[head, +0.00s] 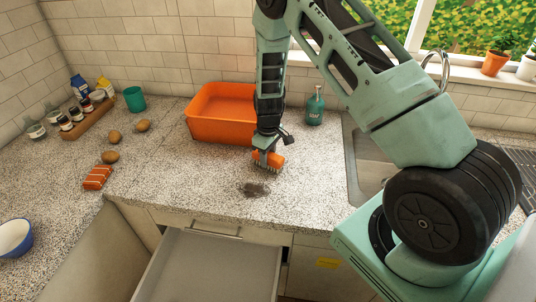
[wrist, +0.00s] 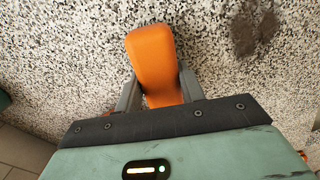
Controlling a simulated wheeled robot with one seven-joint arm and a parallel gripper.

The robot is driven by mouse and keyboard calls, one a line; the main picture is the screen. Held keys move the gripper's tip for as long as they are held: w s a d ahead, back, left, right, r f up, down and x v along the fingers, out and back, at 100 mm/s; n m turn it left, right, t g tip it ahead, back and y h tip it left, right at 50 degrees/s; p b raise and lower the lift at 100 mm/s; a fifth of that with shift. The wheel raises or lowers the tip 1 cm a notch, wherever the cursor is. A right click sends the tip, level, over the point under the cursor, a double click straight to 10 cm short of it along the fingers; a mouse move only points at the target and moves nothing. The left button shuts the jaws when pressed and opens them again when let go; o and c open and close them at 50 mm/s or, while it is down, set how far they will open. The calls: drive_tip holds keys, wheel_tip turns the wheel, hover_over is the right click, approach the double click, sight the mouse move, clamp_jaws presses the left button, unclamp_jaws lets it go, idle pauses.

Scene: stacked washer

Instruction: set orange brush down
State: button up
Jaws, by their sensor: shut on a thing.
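The orange brush (head: 272,160) is held in my gripper (head: 267,157) over the speckled counter, in front of the orange basin. In the wrist view the brush (wrist: 152,60) sits between the two grey fingers (wrist: 158,92), which are shut on its body. Its bristles point down toward the counter in the head view. I cannot tell whether they touch the surface. A dark stain (head: 254,189) lies on the counter just in front and to the left of the brush. It also shows at the upper right of the wrist view (wrist: 254,30).
An orange basin (head: 205,130) stands behind the brush, and a teal soap bottle (head: 315,107) behind right. The sink (head: 372,172) is to the right. An open drawer (head: 215,268) juts out below the counter. Potatoes (head: 111,157) and a striped orange item (head: 97,178) lie left.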

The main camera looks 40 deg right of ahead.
drive_tip(key=shift+f, duration=0.15)
drive_tip(key=o, duration=1)
drive_tip(key=shift+c, duration=0.2)
